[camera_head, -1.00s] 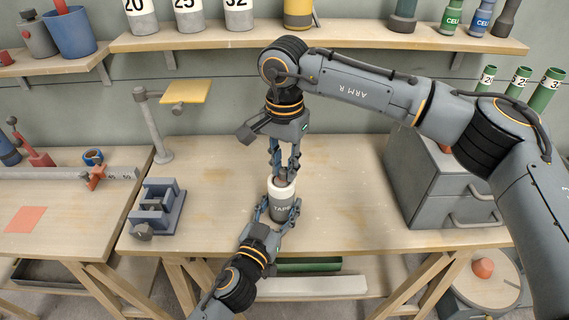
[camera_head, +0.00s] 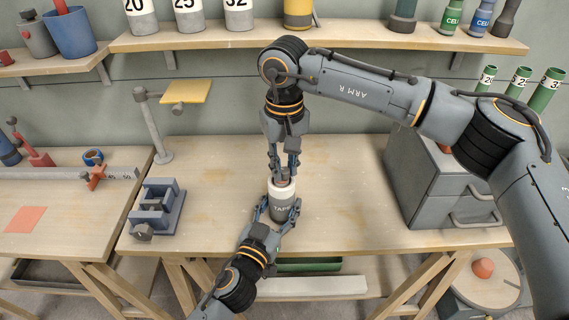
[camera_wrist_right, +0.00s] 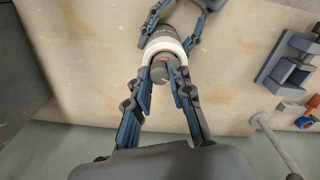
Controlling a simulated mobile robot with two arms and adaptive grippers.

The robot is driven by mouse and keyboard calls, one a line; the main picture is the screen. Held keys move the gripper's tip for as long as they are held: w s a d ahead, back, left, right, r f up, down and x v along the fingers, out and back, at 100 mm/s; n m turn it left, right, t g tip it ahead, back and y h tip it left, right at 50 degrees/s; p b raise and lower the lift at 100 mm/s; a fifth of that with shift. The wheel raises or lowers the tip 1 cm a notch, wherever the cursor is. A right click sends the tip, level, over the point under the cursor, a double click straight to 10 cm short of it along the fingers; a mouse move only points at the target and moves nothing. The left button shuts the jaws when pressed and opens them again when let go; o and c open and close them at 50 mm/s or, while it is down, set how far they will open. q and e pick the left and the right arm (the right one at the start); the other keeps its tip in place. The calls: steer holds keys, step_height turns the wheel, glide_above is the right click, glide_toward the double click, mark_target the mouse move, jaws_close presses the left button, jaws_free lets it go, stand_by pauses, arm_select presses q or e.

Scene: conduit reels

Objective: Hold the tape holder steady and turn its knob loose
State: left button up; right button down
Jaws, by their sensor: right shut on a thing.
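The tape holder (camera_head: 281,207) is a grey cylinder with a white upper band and partly visible lettering. It stands upright near the front edge of the middle workbench. My left gripper (camera_head: 281,212) comes from the front, with its fingers on both sides of the grey body. It appears closed around it. My right gripper (camera_head: 284,172) points down from above and is shut on the knob (camera_wrist_right: 161,71) at the top. In the right wrist view the knob is dark grey with a reddish part, between the fingers inside the white band. The fingers partly hide it.
A grey vise (camera_head: 157,210) stands to the left on the bench, below a post with a yellow plate (camera_head: 186,92). A grey drawer cabinet (camera_head: 450,187) stands at the right. The bench (camera_head: 345,190) is clear between holder and cabinet.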

mark_target(285, 170)
steer(key=n, duration=0.4)
steer(key=shift+n, duration=0.3)
stand_by(0.3)
steer(key=c, duration=1.2)
jaws_free()
steer(key=shift+o, duration=0.2)
steer(key=shift+r, duration=0.1)
step_height(285, 170, up, 12)
